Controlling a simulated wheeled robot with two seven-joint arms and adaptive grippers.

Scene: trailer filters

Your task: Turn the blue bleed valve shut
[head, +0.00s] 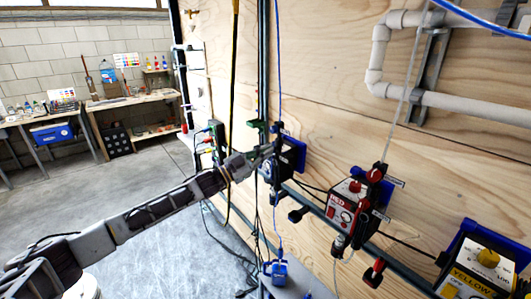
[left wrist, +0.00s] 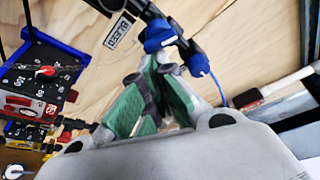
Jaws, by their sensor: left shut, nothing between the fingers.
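The blue bleed valve (left wrist: 160,36) shows in the left wrist view as a blue knob or handle on a black fitting, beside a tilted label reading BLEED (left wrist: 118,33). A second blue part (left wrist: 198,65) hangs just right of it. My left gripper (left wrist: 160,65) is shut and empty, its green-padded fingers pointing at the blue part, with the tips just below it. Whether they touch cannot be told. In the head view my left gripper (head: 266,152) is at the black-and-blue unit (head: 292,155) on the plywood wall; the valve is too small there to make out. My right gripper is out of view.
A red unit (head: 345,205) and a yellow unit (head: 485,265) are mounted along the rail to the right. Cables and hoses hang around the rail. Grey pipes (head: 440,98) run on the wall above. Open floor (head: 90,205) lies to the left, with workbenches behind.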

